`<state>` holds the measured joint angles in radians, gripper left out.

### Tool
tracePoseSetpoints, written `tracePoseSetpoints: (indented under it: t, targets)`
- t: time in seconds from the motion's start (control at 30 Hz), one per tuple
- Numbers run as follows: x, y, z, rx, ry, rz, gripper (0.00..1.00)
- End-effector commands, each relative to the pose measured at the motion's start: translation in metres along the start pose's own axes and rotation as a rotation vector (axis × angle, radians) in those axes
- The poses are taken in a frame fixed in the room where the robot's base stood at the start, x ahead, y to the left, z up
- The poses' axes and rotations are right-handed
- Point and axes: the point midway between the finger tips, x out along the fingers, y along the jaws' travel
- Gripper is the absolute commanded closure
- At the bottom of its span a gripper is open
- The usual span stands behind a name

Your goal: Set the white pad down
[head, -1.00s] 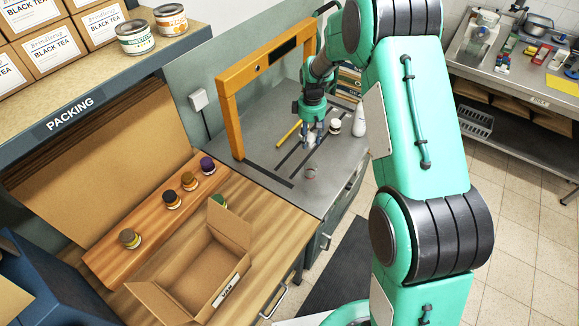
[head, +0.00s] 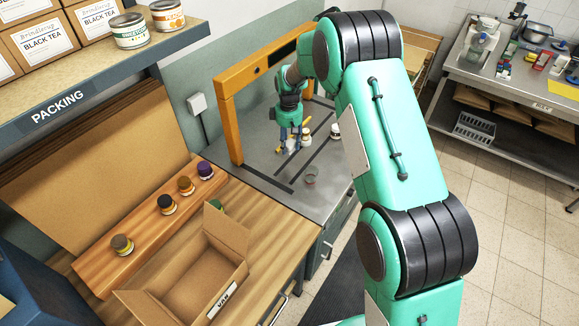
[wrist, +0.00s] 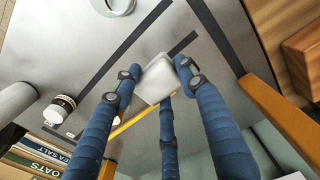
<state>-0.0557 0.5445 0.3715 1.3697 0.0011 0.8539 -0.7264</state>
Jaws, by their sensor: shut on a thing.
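The white pad (wrist: 155,78) is a small pale block in the wrist view, gripped between the blue fingers of my gripper (wrist: 160,84). In the head view, my gripper (head: 291,144) points down over the grey counter (head: 262,165), on the near side of the orange frame. The pad (head: 291,150) shows small and pale below the fingertips there. I cannot tell whether its underside touches the counter. Dark strips (wrist: 125,47) mark the counter around the pad.
The orange frame (head: 228,125) stands close left of my gripper. An open carton (head: 225,237) and several small jars occupy the wooden bench.

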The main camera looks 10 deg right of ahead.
Motion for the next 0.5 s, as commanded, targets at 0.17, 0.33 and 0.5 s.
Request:
tracePoseSetpoints:
  t: [0.17,0.33,0.5]
  targets:
    - [0.001,0.000,0.000,0.000,0.000,0.000,0.80]
    - [0.015,0.000,0.000,0.000,-0.001,-0.001,0.80]
    - [0.040,0.000,0.000,0.000,-0.001,-0.001,0.80]
